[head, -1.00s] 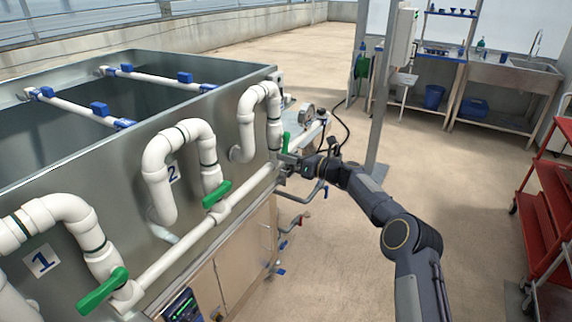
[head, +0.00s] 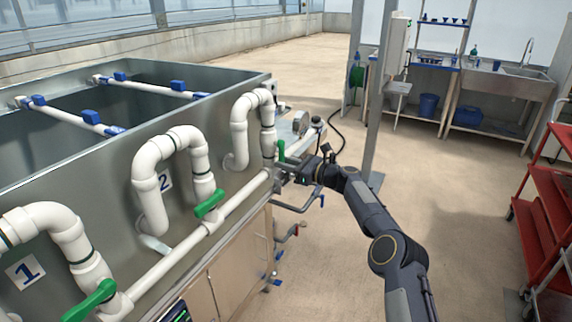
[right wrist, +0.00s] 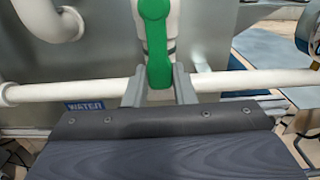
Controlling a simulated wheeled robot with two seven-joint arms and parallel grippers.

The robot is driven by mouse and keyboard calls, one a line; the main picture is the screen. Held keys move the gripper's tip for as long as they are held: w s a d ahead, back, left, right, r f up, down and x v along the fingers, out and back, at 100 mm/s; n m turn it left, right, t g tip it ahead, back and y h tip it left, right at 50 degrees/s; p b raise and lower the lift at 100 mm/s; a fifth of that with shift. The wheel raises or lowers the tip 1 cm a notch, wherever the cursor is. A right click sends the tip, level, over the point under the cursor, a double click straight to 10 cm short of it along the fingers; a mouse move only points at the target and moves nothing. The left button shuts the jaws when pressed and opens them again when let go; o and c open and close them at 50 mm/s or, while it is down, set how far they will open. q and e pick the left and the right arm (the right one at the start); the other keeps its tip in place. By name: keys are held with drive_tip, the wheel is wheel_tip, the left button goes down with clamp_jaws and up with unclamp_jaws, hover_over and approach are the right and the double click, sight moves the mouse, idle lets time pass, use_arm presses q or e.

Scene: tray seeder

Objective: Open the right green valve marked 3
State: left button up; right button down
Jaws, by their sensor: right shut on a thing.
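The green valve handle (head: 281,149) at the far end of the white pipe stands upright below the farthest pipe loop. In the right wrist view the green handle (right wrist: 156,40) fills the top middle. My right gripper (right wrist: 159,86) is shut on its lower end, one grey finger on each side. In the head view my right gripper (head: 284,168) is at this far valve, reaching in from the right. A mark 3 cannot be made out. My left gripper is not in view.
Two more green handles, by label 2 (head: 209,203) and by label 1 (head: 91,301), lie slanted along the pipe. The steel tank (head: 232,98) is behind the pipes. A grey post (head: 374,120) and a red cart (head: 545,225) stand right. Open floor lies between.

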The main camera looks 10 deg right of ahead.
drive_tip(key=c, duration=1.2)
unclamp_jaws()
drive_tip(key=b+v, duration=0.1)
drive_tip(key=v, duration=0.7)
drive_tip(key=shift+b, duration=0.35)
drive_tip(key=shift+w, duration=0.1)
